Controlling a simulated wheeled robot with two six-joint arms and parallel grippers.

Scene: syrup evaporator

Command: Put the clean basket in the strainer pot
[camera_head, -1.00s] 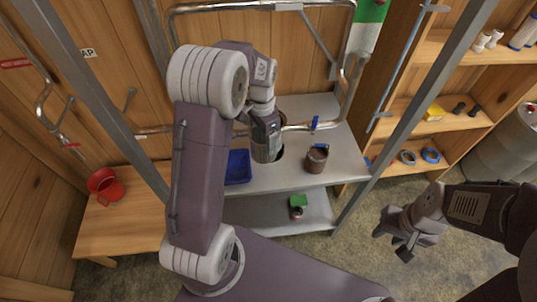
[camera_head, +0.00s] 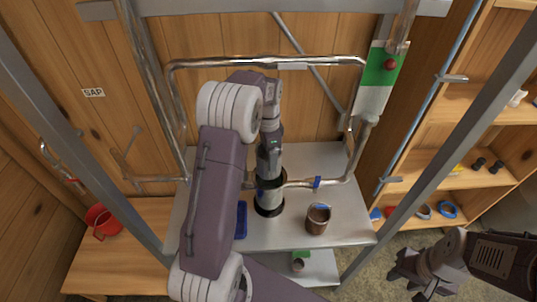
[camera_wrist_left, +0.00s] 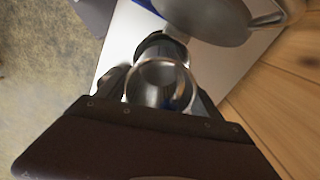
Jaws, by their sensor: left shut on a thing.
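My left gripper (camera_head: 269,180) points down over the metal table, shut on a shiny metal cylinder with a bright round rim (camera_wrist_left: 160,62), which I take to be the clean basket. A black ring (camera_head: 268,210) surrounds the foot of the grey cylinder under the gripper; it seems to be the strainer pot's mouth. How deep the basket sits in it is hidden. A brown pot-like basket (camera_head: 317,221) with a blue handle stands to the right on the table. My right gripper (camera_head: 408,287) is empty, its fingers apart, low at the right.
The metal table (camera_head: 345,200) has a bent pipe with a blue valve handle (camera_head: 317,182) close to the gripper. A blue tray (camera_head: 241,220) is mostly behind my left arm. A red can (camera_head: 101,220) stands on a wooden bench at left. Upright posts flank the table.

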